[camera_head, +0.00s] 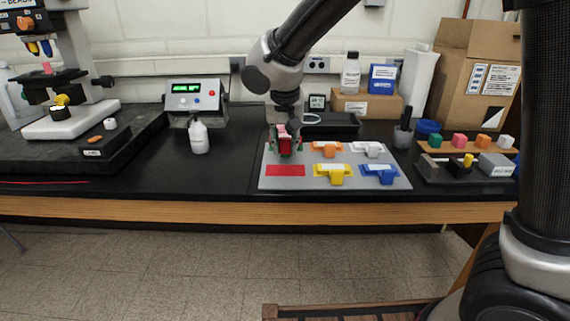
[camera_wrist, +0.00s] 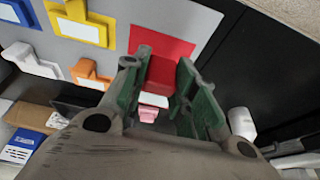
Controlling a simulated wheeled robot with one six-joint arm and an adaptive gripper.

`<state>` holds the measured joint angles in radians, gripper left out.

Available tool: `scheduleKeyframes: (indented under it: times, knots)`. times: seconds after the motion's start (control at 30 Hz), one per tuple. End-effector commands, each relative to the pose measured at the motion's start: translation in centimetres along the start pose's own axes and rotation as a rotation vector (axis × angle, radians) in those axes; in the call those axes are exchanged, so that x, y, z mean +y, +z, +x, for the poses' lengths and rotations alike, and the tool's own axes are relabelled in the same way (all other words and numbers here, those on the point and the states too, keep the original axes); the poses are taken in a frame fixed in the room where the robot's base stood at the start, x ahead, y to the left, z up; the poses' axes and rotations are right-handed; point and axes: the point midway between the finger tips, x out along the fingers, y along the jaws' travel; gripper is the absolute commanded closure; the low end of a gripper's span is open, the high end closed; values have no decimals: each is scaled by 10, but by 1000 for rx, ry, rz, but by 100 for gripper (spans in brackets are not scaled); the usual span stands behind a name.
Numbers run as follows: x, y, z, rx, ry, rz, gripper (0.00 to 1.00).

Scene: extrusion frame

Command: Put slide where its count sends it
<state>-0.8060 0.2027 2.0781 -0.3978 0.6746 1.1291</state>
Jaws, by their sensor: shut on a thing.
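My gripper (camera_head: 286,152) is shut on a red slide-like piece (camera_head: 285,145) with a white and pink top end. In the wrist view the red piece (camera_wrist: 160,76) sits between the green finger pads of my gripper (camera_wrist: 162,85), with a white label and a pink part towards the palm. It is above the grey board (camera_head: 300,184), over its left side and just behind a flat red patch (camera_head: 285,170). The board also bears an orange piece (camera_head: 327,148), a white piece (camera_head: 369,148), a yellow piece (camera_head: 333,172) and a blue piece (camera_head: 380,172).
A counter box (camera_head: 197,96) with a green display, too small to read, stands to the left behind a white bottle (camera_head: 198,138). A microscope (camera_head: 60,90) is far left. A dark tray with coloured blocks (camera_head: 465,170) is right of the board.

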Motion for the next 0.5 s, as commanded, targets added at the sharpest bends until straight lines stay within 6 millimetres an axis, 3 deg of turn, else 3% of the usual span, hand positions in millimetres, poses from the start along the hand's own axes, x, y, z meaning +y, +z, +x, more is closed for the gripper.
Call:
scheduleKeyframes:
  times: [0.1,0.5]
  knots:
    - [0,8,22,-2,2,-1,94]
    - [1,23,66,-1,2,-1,94]
